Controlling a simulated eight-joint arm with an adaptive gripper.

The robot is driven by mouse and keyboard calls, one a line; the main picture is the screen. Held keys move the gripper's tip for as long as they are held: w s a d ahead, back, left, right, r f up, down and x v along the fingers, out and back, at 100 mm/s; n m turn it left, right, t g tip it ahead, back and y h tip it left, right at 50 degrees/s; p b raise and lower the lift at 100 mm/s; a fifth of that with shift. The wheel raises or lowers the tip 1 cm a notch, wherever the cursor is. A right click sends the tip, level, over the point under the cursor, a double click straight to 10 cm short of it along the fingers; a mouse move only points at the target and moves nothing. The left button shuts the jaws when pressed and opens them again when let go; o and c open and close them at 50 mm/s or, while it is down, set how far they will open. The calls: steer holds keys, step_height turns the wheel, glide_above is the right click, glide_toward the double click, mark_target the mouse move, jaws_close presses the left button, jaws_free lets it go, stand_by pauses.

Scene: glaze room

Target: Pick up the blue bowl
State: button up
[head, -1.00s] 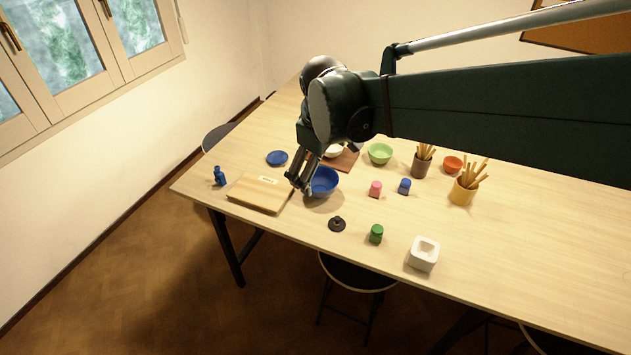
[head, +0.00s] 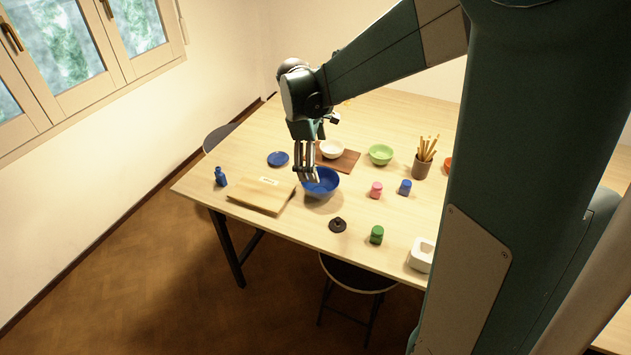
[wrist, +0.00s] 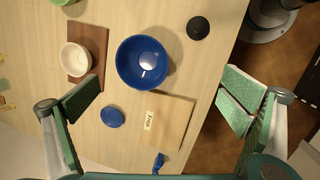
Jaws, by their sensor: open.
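The blue bowl (head: 322,184) stands upright on the table, right of a wooden board. In the wrist view the blue bowl (wrist: 142,62) lies above the space between my fingers, with a bright reflection inside it. My gripper (head: 308,176) is above the bowl's left side in the head view and hides part of its rim. In the wrist view my gripper (wrist: 158,105) has its fingers spread wide, with nothing between the pads.
The wooden board (head: 262,195) lies beside the bowl. A blue plate (head: 278,159), a white bowl (head: 331,149) on a brown board (head: 350,160), a green bowl (head: 381,154), a black lid (head: 338,225) and small jars, pink (head: 376,190) and green (head: 376,235), surround it.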

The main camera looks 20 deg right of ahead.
mark_target(320, 186)
steer(key=w+d+f+n+g, duration=0.2)
steer(key=w+f+n, duration=0.1)
steer(key=w+f, duration=0.4)
step_height(320, 186, down, 3)
steer(key=shift+w+f+h, duration=0.2)
steer(key=shift+w+h, duration=0.05)
steer(key=shift+h, duration=0.15)
steer(key=shift+f, duration=0.1)
steer(key=shift+x, duration=1.15)
steer(key=shift+d+f, duration=0.1)
steer(key=shift+p+x, duration=0.35)
steer(key=shift+x, duration=2.2)
steer(key=shift+w, duration=0.1)
steer(key=c, duration=1.1)
steer(key=shift+c, duration=0.2)
